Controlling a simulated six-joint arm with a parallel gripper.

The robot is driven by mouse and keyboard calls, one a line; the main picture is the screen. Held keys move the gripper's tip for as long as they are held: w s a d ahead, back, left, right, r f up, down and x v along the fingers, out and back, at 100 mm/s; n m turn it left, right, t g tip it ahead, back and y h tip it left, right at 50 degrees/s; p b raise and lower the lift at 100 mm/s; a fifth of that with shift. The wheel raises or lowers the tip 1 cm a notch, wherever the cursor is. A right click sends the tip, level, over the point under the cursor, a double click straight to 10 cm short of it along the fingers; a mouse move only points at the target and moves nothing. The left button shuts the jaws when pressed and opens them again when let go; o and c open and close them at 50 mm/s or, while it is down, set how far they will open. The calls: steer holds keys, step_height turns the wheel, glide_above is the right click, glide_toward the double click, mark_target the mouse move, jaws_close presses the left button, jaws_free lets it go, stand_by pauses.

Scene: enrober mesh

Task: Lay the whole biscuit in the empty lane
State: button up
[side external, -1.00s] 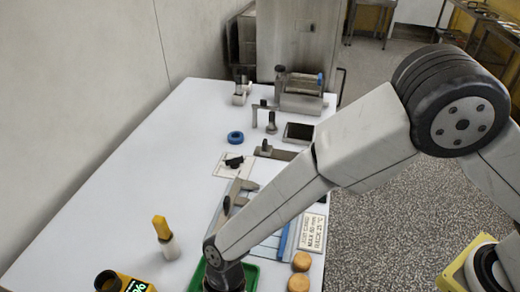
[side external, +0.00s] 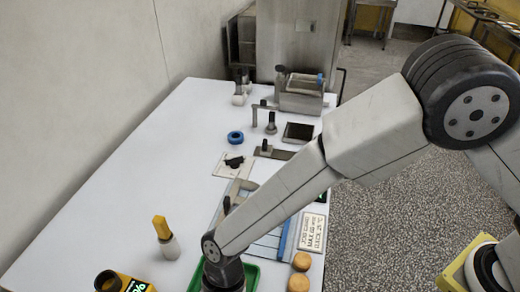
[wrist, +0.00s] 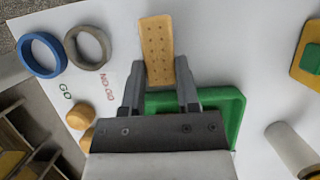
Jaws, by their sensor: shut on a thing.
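The biscuit (wrist: 157,42) is a tan, oblong slab with rows of small holes. In the wrist view it sticks out past my gripper (wrist: 160,78), whose two grey fingers are shut on its near end. It appears above or beside the green tray (wrist: 234,106); the gap is hard to judge. In the side external view the tray (side external: 252,275) is at the bottom, partly behind my wrist, and the fingers and biscuit are hidden. The pale blue lane area (side external: 268,245) lies just beyond the tray, partly covered by my arm, so its lanes cannot be told apart clearly.
Round tan pieces (side external: 300,262) lie right of the tray. A blue ring (wrist: 42,54) and a grey ring (wrist: 88,47) show by GO/NO-GO lettering.

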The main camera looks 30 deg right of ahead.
steer(key=s+d+r, duration=0.9)
steer(key=d+r, duration=0.1)
steer(key=r, duration=0.1)
steer(key=shift+d+r, duration=0.3)
steer(key=shift+d, duration=0.1)
stand_by(0.7)
steer(key=w+d+f+m+t, duration=0.2)
steer(key=w+f+m, duration=0.1)
steer(key=w+m, duration=0.3)
steer(key=w+d+f+m+t, duration=0.2)
steer(key=w+d+f+m, duration=0.1)
steer(key=w+m, duration=0.3)
steer(key=w+d+f+m+t, duration=0.2)
steer(key=w+f+m, duration=0.1)
steer(key=w+m, duration=0.3)
steer(key=shift+w+d+f, duration=0.1)
steer(key=shift+w, duration=0.5)
steer(key=shift+w+d+f, duration=0.1)
steer(key=shift+w, duration=0.5)
steer(key=shift+a+f, duration=0.1)
steer(key=shift+f, duration=0.7)
steer(key=shift+f, duration=0.35)
